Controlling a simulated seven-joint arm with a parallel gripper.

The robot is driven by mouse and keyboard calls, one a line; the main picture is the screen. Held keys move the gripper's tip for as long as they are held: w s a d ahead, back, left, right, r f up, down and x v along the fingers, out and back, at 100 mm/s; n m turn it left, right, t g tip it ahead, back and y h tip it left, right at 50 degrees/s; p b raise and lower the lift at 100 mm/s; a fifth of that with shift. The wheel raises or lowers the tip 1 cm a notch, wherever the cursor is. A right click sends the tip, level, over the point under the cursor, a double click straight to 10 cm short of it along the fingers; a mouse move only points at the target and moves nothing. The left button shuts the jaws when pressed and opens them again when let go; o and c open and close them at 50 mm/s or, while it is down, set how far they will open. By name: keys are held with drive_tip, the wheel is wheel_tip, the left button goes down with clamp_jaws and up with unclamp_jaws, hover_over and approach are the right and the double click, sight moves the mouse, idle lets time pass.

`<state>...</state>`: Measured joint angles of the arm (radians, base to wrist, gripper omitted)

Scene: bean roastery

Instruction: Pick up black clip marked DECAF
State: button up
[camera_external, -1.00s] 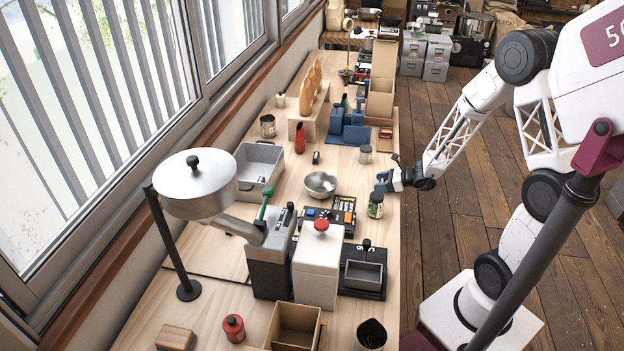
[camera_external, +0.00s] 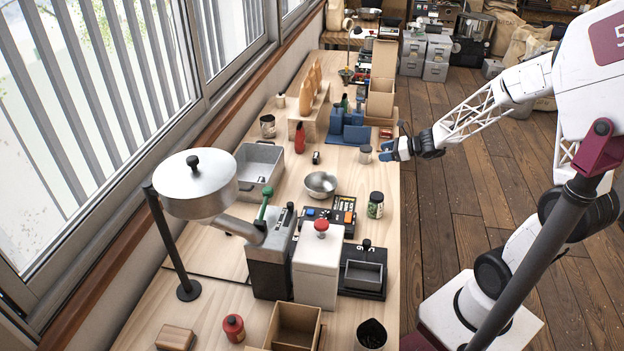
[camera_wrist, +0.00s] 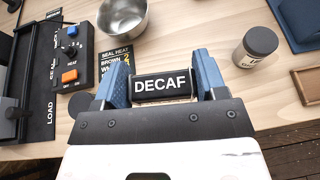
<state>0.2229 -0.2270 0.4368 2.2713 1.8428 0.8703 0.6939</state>
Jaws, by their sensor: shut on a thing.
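The black clip marked DECAF (camera_wrist: 160,86) is between the two blue fingers of my gripper (camera_wrist: 161,88) in the wrist view, its white lettering facing the camera. My gripper is shut on it, with one finger against each end. In the external view my gripper (camera_external: 392,150) is near the right edge of the bench, beside a small grey-lidded jar. The clip cannot be made out clearly in that view.
The lidded jar (camera_wrist: 256,47) stands close to the right of my gripper in the wrist view. A metal bowl (camera_external: 320,184), a control panel (camera_external: 336,214) and a green-labelled jar (camera_external: 375,205) stand on the bench (camera_external: 345,165). A blue fixture (camera_external: 350,130) stands farther back.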

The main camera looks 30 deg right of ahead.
drive_tip(key=shift+r, duration=1.3)
